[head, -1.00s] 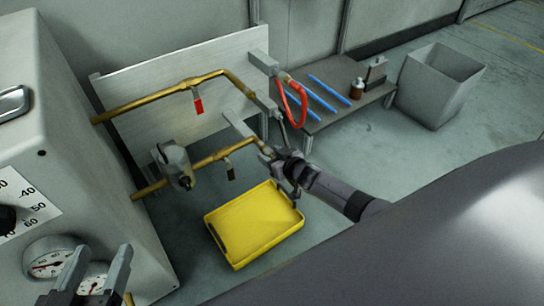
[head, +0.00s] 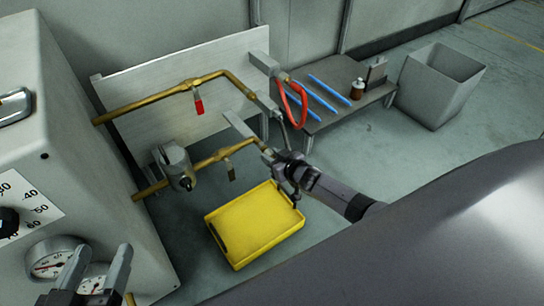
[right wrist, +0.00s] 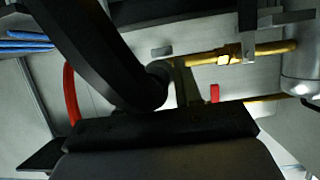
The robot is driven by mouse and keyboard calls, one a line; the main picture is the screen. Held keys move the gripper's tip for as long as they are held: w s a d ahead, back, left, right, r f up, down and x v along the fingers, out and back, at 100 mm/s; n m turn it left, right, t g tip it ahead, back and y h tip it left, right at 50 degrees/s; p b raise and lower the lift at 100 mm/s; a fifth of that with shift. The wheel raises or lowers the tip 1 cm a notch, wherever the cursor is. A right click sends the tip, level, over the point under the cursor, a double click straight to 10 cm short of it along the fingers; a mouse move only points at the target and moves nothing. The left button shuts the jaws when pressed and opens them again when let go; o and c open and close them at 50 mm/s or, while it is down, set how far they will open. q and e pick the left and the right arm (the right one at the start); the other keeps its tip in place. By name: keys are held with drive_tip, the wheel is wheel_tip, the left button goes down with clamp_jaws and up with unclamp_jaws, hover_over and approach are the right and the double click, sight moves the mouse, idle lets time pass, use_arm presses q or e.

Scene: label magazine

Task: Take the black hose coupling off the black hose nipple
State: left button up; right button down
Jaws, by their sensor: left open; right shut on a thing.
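My right gripper (head: 279,160) is at the outer end of the lower brass pipe (head: 215,160) and is shut on the black hose coupling, which is mostly hidden by the fingers. The black hose (right wrist: 85,40) curves down to the gripper in the right wrist view, where the dark gripper body (right wrist: 150,135) fills the lower middle. The black nipple is hidden, so I cannot tell whether the coupling still sits on it. My left gripper (head: 97,264) is open and empty at the lower left, in front of the gauges.
A yellow tray (head: 210,222) lies on the floor below the pipes. A red hose (head: 304,105) hangs by a low table (head: 345,72) with blue rods (head: 328,88) and a brown bottle (head: 357,90). A grey bin (head: 425,95) stands at right. The grey cabinet (head: 75,130) stands at left.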

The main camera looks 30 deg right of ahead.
drive_tip(key=shift+s+d+r+p, duration=0.15)
drive_tip(key=shift+s+p, duration=0.6)
drive_tip(key=shift+s, duration=0.55)
drive_tip(key=shift+s+d+f+p, duration=0.15)
drive_tip(key=shift+s+p, duration=0.55)
drive_tip(key=shift+s, duration=0.6)
drive_tip(key=shift+r, duration=0.1)
